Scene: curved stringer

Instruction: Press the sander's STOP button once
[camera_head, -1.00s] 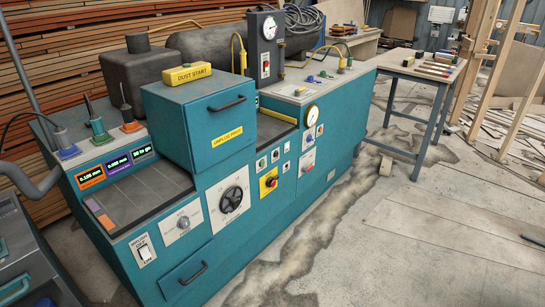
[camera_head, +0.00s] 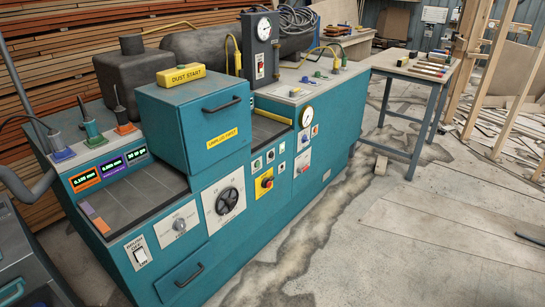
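The teal machine (camera_head: 215,255) fills the middle of the view, with its controls on the front. A red knob or button on a yellow plate (camera_head: 264,183) sits right of the large black dial (camera_head: 227,200). Several small buttons on light plates (camera_head: 257,164) are above it. A white plate with a red control (camera_head: 303,168) is further right. A red control (camera_head: 261,71) also shows on the upright grey gauge box (camera_head: 264,50). The lettering on these is too small to read, so I cannot tell which is STOP. Neither of my grippers is in view.
A yellow DUST START box (camera_head: 181,75) sits on the teal cabinet (camera_head: 195,120). A metal-legged table (camera_head: 410,65) with small items stands at the right rear. A grey unit (camera_head: 25,255) is at the left edge. The concrete floor (camera_head: 400,240) in the right front is mostly clear.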

